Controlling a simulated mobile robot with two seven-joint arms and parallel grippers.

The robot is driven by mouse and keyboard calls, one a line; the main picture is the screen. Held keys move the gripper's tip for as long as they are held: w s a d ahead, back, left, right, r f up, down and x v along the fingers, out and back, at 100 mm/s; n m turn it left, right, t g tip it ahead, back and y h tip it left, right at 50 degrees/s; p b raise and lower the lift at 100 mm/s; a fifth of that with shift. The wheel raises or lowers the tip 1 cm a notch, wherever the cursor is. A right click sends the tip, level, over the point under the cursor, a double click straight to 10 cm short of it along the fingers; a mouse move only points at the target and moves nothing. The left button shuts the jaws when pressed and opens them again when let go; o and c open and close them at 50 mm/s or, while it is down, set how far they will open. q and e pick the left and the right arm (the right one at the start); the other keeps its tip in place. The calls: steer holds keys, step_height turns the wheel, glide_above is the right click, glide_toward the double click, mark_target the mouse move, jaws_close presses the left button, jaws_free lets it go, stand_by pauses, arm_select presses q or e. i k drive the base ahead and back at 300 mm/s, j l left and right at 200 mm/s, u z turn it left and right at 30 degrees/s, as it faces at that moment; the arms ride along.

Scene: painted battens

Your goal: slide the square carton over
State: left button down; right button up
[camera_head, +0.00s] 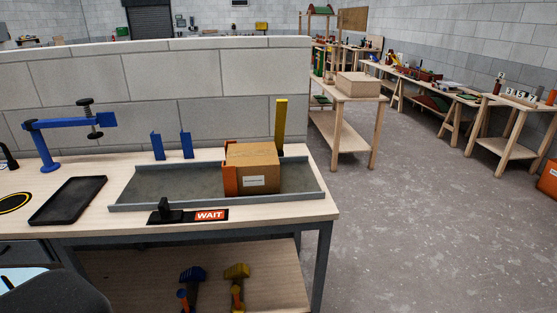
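A brown carton (253,158) with a white label on its front stands upright in a shallow grey tray (150,203) on the workbench, right of the tray's middle. An orange plate (229,182) stands against or close to the carton's left side; I cannot tell if they touch. A yellow upright post (281,122) rises behind the carton's right side. Two small blue uprights (186,145) stand at the tray's back edge, left of the carton. Neither of my grippers shows in this view.
A red WAIT sign (210,215) with a black knob is in front of the tray. A black tray (68,200) and a blue clamp stand (70,123) are on the bench's left. A block wall (150,75) stands behind. The grey tray's left part is bare.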

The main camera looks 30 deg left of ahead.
mark_target(256, 165)
steer(key=i+j, duration=0.1)
steer(key=j, duration=1.25)
steer(key=i+j, duration=0.15)
steer(key=j, duration=0.55)
